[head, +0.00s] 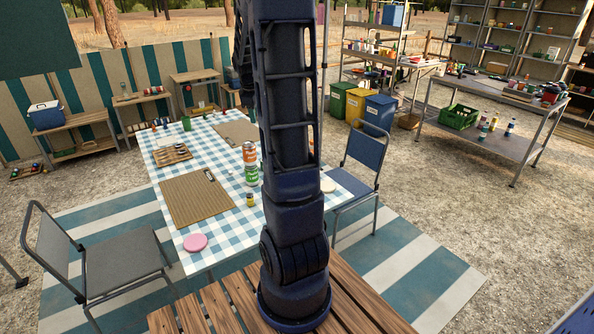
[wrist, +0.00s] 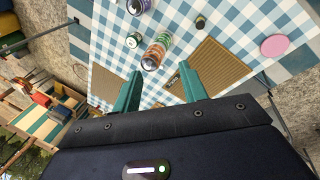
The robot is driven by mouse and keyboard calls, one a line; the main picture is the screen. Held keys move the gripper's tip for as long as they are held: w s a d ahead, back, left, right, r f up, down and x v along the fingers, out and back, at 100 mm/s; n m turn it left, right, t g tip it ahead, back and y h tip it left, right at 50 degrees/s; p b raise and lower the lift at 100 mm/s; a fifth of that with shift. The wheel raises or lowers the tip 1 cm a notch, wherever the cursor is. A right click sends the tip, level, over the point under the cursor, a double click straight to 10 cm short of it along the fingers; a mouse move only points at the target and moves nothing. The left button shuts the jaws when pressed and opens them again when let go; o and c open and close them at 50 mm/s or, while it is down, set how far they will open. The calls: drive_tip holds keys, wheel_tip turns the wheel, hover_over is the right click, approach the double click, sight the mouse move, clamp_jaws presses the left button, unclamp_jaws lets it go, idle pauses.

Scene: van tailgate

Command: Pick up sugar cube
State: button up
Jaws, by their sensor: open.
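I cannot make out a sugar cube for certain in either view. My gripper (wrist: 160,68) shows in the wrist view as two teal fingers, spread apart with nothing between them that it grips. It is above the blue-and-white checked table (wrist: 185,12). A can with orange and green on it (wrist: 155,52) shows just past the fingertips. In the head view the same checked table (head: 222,224) stands ahead, partly hidden behind my arm. My gripper does not show in the head view.
On the table are brown clipboards (head: 197,198), a pink disc (head: 195,242), an orange can (head: 250,152), a green can (head: 252,174), a small yellow jar (head: 250,199) and a tray (head: 172,155). Chairs stand left (head: 122,262) and right (head: 364,146). Bare cloth lies between items.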

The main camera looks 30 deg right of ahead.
drive_tip(key=w+d+f+n+g+h, duration=0.1)
drive_tip(key=w+d+f+n, duration=0.4)
drive_tip(key=w+d+f, duration=0.7)
drive_tip(key=shift+w+d+f+n+g+h, duration=0.25)
drive_tip(key=shift+d+f+n, duration=0.5)
drive_tip(key=shift+d+f, duration=3)
drive_tip(key=shift+w+d+f+n+g+h, duration=0.25)
drive_tip(key=shift+d+f+n, duration=1.05)
drive_tip(key=shift+f, duration=4.4)
drive_tip(key=shift+w+d+f+n+g+h, duration=0.2)
drive_tip(key=shift+d+f+n+g, duration=0.1)
drive_tip(key=shift+d+f, duration=3.7)
drive_tip(key=shift+a+f, duration=0.75)
drive_tip(key=shift+a, duration=0.1)
clamp_jaws()
